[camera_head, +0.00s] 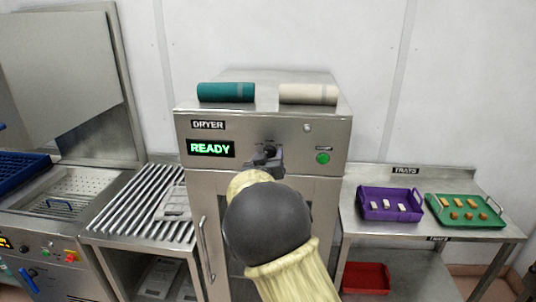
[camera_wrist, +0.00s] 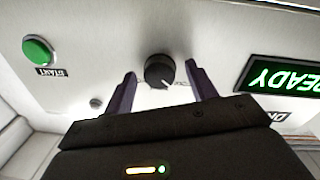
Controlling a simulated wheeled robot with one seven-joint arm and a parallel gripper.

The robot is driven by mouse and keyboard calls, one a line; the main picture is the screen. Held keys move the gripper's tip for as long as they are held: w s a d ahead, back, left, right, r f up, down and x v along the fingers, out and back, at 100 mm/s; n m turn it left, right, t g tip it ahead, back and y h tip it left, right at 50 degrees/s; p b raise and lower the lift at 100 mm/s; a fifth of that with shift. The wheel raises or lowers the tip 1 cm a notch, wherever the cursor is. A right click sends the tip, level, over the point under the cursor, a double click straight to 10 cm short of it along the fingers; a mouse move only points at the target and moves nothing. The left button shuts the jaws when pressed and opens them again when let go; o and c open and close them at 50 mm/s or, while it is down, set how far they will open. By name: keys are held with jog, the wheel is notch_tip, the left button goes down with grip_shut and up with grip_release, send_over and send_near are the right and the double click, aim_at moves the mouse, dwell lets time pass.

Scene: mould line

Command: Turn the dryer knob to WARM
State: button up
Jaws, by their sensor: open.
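The dryer (camera_head: 330,136) is a steel cabinet with a green READY display (camera_head: 211,149) on its front, lit in the wrist view as well (camera_wrist: 285,77). The black dryer knob (camera_wrist: 159,70) with a pale pointer line sits on the panel in the wrist view. My gripper (camera_wrist: 160,82) is open, with one finger on each side of the knob and visible gaps between. In the head view my gripper (camera_head: 267,154) is at the panel and mostly hides the knob. The knob's position labels are too small or covered to read.
A green START button (camera_wrist: 37,49) is left of the knob in the wrist view. A teal roll (camera_head: 226,92) and a cream roll (camera_head: 307,94) lie on the dryer. A purple tray (camera_head: 364,204) and green tray (camera_head: 440,216) stand on the right table; a slatted rack (camera_head: 135,205) is left.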

jog(key=shift+c, duration=0.5)
jog(key=c, duration=0.9)
jog(key=shift+m+b, duration=0.4)
jog(key=shift+b, duration=0.1)
jog(key=m+b, duration=0.4)
jog(key=shift+f, duration=0.1)
jog(key=shift+r+m+b, duration=0.2)
jog(key=shift+m+b, duration=1.5)
jog(key=shift+m, duration=0.8)
jog(key=o, duration=1)
